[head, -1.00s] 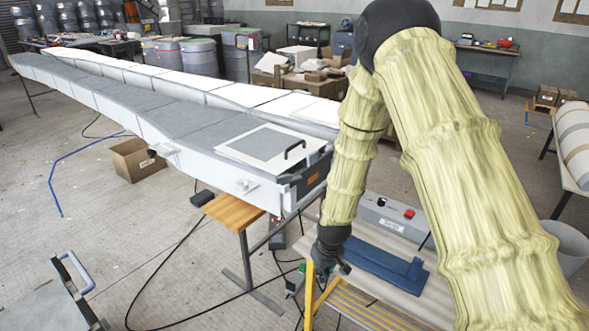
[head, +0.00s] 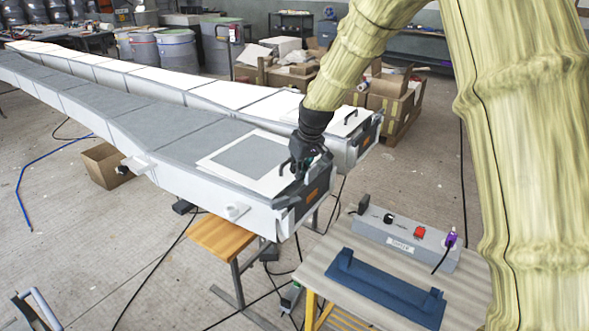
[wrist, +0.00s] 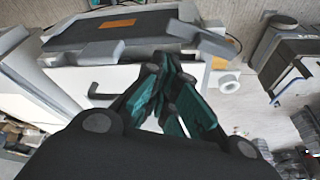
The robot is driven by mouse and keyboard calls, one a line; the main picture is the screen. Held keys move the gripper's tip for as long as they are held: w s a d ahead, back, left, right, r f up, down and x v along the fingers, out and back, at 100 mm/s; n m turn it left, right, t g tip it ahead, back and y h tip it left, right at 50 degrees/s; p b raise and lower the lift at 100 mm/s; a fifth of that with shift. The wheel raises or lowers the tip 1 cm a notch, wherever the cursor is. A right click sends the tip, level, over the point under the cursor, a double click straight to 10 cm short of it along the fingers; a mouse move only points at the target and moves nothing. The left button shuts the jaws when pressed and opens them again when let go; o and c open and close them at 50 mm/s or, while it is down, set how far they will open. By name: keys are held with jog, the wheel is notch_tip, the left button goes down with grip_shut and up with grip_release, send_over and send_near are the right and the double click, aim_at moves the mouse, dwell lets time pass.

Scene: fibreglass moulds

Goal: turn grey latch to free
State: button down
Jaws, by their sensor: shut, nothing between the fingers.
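The grey latch (wrist: 203,40) shows in the wrist view as an angled grey bar at the right end of the mould's dark end face. It also appears at the near corner of the mould in the head view (head: 287,201). A second grey piece (wrist: 90,54) lies along the same edge on the left. My gripper (wrist: 165,65) is shut and empty, its dark and teal fingers together. Its tips are close to the edge, left of the angled bar; I cannot tell if they touch. In the head view my gripper (head: 307,168) is over the mould's end, beside the lid's black handle.
The white lid (head: 225,172) with a grey panel and a black handle (wrist: 100,93) lies near the fingers. A white peg (head: 237,211) sticks out of the mould's side. A second mould (head: 262,100) stands behind. A workbench (head: 335,262) with a control box (head: 410,232) is at right.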

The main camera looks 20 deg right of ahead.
aim_at(296, 195)
jog(key=shift+s+a+f+p, duration=0.1)
jog(key=shift+s+f+p, duration=0.25)
jog(key=shift+s, duration=0.35)
jog(key=shift+f, duration=0.35)
jog(key=w+f, duration=0.2)
jog(key=f, duration=0.1)
jog(key=w+f+p, duration=0.1)
jog(key=w+f, duration=0.1)
jog(key=shift+a+f, duration=0.1)
jog(key=shift+a, duration=0.1)
jog(key=shift+s+f, duration=0.1)
jog(key=shift+f, duration=0.15)
jog(key=shift+s+r, duration=0.3)
jog(key=shift+s, duration=0.3)
jog(key=shift+w+f, duration=0.55)
jog(key=shift+s+r, duration=0.2)
jog(key=shift+s, duration=0.1)
jog(key=shift+d, duration=0.2)
jog(key=shift+m, duration=0.4)
jog(key=shift+s, duration=0.1)
